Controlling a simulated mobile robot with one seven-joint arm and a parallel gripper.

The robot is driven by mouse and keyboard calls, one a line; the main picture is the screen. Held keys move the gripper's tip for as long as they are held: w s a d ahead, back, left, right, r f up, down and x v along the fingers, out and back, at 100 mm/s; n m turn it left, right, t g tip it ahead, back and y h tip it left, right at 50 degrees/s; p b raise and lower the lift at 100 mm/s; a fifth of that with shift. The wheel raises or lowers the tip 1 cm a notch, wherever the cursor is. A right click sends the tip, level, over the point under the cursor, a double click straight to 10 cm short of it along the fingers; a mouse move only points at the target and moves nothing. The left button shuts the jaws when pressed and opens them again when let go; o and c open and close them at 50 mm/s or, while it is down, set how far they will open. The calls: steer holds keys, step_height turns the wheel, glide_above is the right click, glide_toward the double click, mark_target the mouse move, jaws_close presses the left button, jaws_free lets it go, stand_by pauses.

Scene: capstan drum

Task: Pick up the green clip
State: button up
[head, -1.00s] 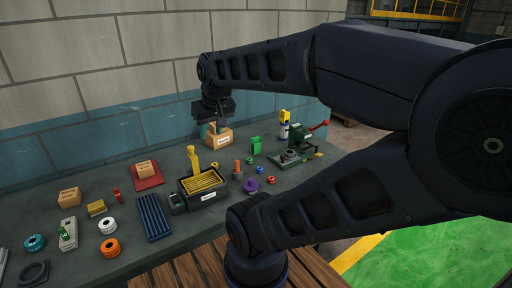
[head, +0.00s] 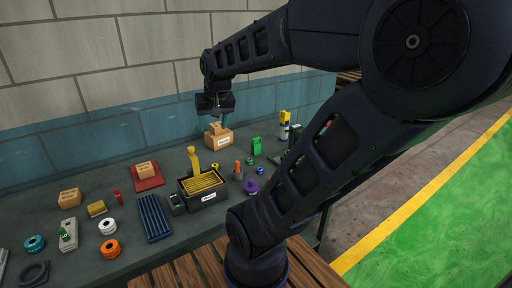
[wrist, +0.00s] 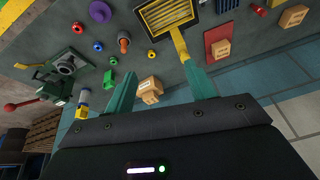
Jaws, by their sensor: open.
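The green clip (head: 256,146) stands on the dark bench near the wall, right of a labelled wooden block (head: 218,139). In the wrist view the green clip (wrist: 109,79) is close to the left finger, outside the jaws, with no contact evident. My gripper (head: 214,121) is open and empty, above the wooden block and left of the clip. In the wrist view my gripper (wrist: 161,83) has its teal fingers wide apart, with the wooden block (wrist: 150,90) seen between them.
Small green, blue and red knobs and a purple ring (head: 250,187) lie before the clip. A yellow-topped bottle (head: 284,124) stands to its right. A green press (wrist: 62,70) is partly hidden by my arm in the head view. A black bin (head: 203,187) with a yellow grate stands nearer.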

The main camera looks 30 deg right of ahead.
steer(key=w+d+f+m, duration=0.3)
steer(key=w+d+m, duration=0.15)
steer(key=w, duration=0.35)
steer(key=m+g+h, duration=0.4)
steer(key=m+h, duration=0.1)
steer(key=m, duration=0.6)
glide_toward(257, 143)
steer(key=shift+w+x, duration=0.15)
steer(key=shift+x, duration=1.65)
steer(key=shift+w+x, duration=0.15)
steer(key=shift+x, duration=1.7)
steer(key=shift+w+x, duration=0.15)
steer(key=shift+x, duration=1.65)
steer(key=shift+d, duration=0.1)
steer(key=c, duration=1)
